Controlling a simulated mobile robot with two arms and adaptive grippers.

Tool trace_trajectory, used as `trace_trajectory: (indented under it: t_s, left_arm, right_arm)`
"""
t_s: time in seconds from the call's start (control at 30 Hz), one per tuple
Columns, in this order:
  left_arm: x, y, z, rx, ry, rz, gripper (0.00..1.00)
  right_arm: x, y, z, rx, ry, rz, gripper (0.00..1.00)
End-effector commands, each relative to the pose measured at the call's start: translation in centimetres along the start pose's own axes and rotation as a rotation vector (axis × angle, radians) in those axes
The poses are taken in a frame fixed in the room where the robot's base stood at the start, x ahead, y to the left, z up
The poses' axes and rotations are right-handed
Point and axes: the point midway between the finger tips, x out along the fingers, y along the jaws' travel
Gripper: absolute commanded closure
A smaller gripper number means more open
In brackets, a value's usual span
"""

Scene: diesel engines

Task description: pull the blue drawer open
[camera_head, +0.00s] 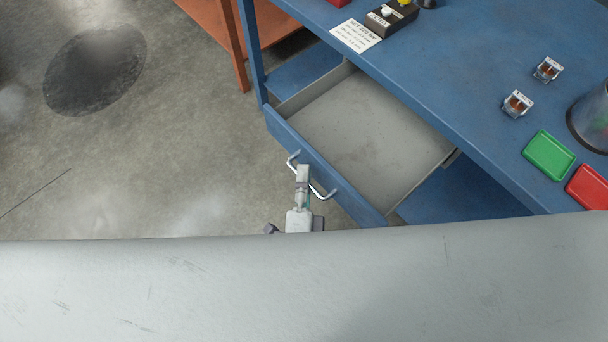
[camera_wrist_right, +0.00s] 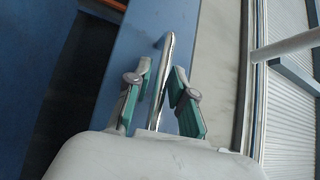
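The blue drawer (camera_head: 320,172) is pulled well out from under the blue workbench (camera_head: 470,70). Its grey inside looks empty. A bent metal bar handle (camera_head: 323,193) is on its front; it also shows in the right wrist view (camera_wrist_right: 167,60). My right gripper (camera_head: 302,172) is at the handle. In the right wrist view, its two teal-padded fingers (camera_wrist_right: 162,90) stand on either side of the bar, with a small gap visible on each side. My left gripper is not in view.
On the bench are a green tray (camera_head: 549,155), a red tray (camera_head: 588,187), two small clamp-like parts (camera_head: 517,104), a dark cylinder and a button box (camera_head: 390,18). An orange frame (camera_head: 235,45) stands behind. The floor left of the drawer is clear.

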Motion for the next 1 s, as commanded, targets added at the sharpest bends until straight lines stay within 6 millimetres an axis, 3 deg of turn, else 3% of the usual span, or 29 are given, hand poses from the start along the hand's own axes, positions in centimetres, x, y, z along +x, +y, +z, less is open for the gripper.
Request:
trace_trajectory:
  t_s: [0.5,1.0]
  left_arm:
    - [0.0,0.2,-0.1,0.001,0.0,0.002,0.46]
    - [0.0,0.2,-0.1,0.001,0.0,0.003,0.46]
  right_arm:
    - [-7.0,0.1,0.0,0.0,-0.002,0.002,0.77]
    - [-7.5,0.0,0.0,0.0,-0.001,0.001,0.77]
